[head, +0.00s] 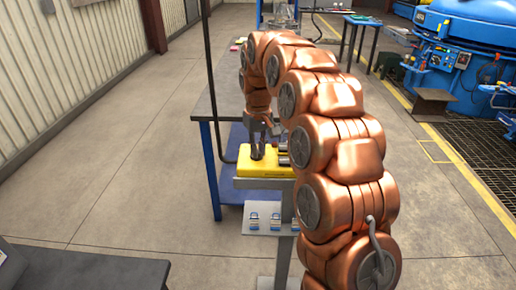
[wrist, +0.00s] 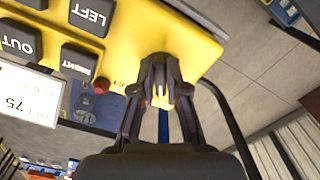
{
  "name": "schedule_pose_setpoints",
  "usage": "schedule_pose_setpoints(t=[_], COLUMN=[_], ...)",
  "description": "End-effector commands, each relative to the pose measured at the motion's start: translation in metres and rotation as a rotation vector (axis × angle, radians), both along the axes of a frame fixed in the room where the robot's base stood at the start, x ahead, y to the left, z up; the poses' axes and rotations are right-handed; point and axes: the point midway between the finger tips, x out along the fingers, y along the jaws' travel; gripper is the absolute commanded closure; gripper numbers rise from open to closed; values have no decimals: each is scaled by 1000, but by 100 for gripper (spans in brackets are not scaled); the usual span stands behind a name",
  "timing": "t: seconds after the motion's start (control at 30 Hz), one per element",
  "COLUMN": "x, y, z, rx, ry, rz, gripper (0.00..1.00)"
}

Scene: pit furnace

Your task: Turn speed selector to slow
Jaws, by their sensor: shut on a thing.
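A yellow control box (head: 272,171) sits on a metal stand in the head view. It also fills the top of the wrist view (wrist: 205,48), with black buttons marked LEFT, OUT and RIGHT. My gripper (wrist: 160,98) points down at the box near its edge. Its two dark fingers are shut on a small part, taken as the speed selector (wrist: 161,101), of which only a pale sliver shows between them. Which position the selector points to cannot be told. In the head view my gripper (head: 263,142) is just above the box, partly hidden by my arm.
A dark cable (wrist: 228,110) runs past the box. A grey workbench (head: 213,98) stands behind the stand. Open floor (head: 120,150) lies to the left.

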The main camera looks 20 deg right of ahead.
Motion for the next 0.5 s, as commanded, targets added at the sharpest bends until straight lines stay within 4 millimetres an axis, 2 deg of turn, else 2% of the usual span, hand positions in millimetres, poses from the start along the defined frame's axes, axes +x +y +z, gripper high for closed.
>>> schedule_pose_setpoints(t=[0.1,0.13,0.33,0.5], x=[1,1,1,0], y=[1,1,1,0], z=[1,1,1,1], rx=[1,1,1,0], ry=[-5,-5,-3,-2], rz=[2,2,1,0], gripper=[100,84,64,61])
